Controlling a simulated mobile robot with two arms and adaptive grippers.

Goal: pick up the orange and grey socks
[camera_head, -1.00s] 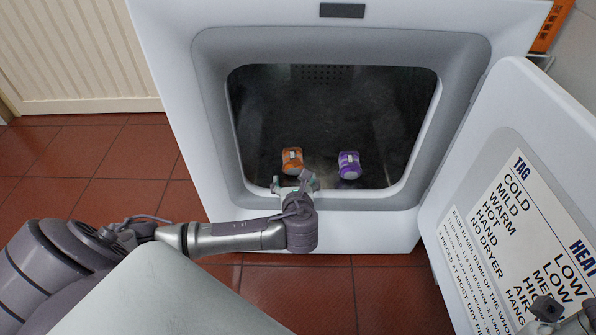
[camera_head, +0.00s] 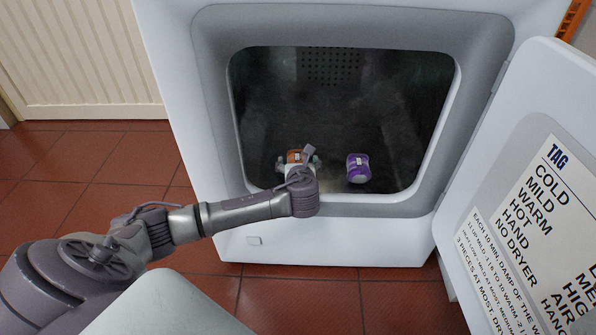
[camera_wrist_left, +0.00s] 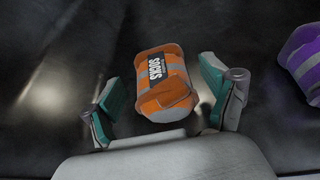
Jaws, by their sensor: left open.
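The orange and grey socks (camera_head: 295,157) lie as a rolled bundle on the floor of the dryer drum, at the left. In the left wrist view the bundle (camera_wrist_left: 163,84) shows a dark SOCKS label and sits between the two fingers. My left gripper (camera_head: 298,164) reaches in through the dryer opening. It is open (camera_wrist_left: 167,92), with a finger on each side of the orange bundle and a gap to each. In the head view the gripper hides the lower part of the bundle. My right gripper is not in view.
A purple and grey sock bundle (camera_head: 358,168) lies to the right in the drum, also in the left wrist view (camera_wrist_left: 304,62). The dryer's front rim (camera_head: 380,208) lies below my wrist. The open door (camera_head: 530,190) stands at the right.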

